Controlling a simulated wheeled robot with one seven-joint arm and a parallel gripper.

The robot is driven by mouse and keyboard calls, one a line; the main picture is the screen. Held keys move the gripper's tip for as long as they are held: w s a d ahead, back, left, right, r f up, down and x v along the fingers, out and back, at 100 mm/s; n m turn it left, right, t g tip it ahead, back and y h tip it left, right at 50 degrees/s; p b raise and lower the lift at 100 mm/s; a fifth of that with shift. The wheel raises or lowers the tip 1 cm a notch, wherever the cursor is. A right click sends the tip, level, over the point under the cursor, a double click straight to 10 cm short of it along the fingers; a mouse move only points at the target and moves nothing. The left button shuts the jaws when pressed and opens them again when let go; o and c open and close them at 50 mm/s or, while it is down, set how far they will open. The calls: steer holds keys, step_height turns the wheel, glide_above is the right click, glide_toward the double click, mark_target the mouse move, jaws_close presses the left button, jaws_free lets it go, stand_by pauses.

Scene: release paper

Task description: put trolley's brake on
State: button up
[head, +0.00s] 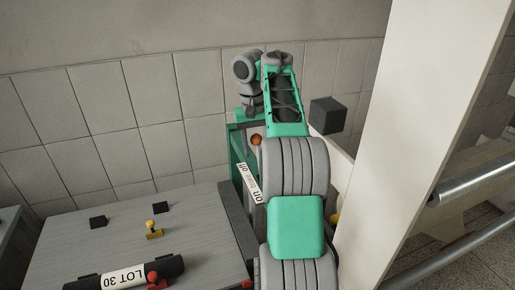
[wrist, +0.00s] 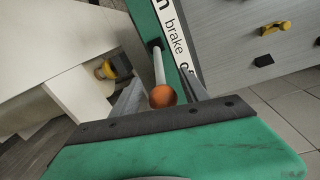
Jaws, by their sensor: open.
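The trolley has a grey slatted top (head: 120,235) and a green side frame (wrist: 142,18). A white label (head: 250,183) with "on", "brake" and "off" runs along that side; part of the label also shows in the wrist view (wrist: 176,30). The brake lever is a pale rod (wrist: 158,66) rising from a dark slot, with an orange ball knob (wrist: 162,96). The knob also shows in the head view (head: 256,140), near the label's "off" end. My gripper (wrist: 163,84) is open, its grey fingers on either side of the knob; I cannot tell if either touches.
The trolley top bears a dark roll labelled LOT 30 (head: 125,273), a yellow-knobbed piece (head: 153,231) and black blocks (head: 98,222). A tiled wall (head: 80,110) stands behind. A white panel (head: 410,120) stands close on the right, with metal rails (head: 475,184) beyond.

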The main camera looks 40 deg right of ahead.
steer(key=shift+f, duration=0.5)
steer(key=shift+c, duration=0.5)
jaws_close()
stand_by(0.7)
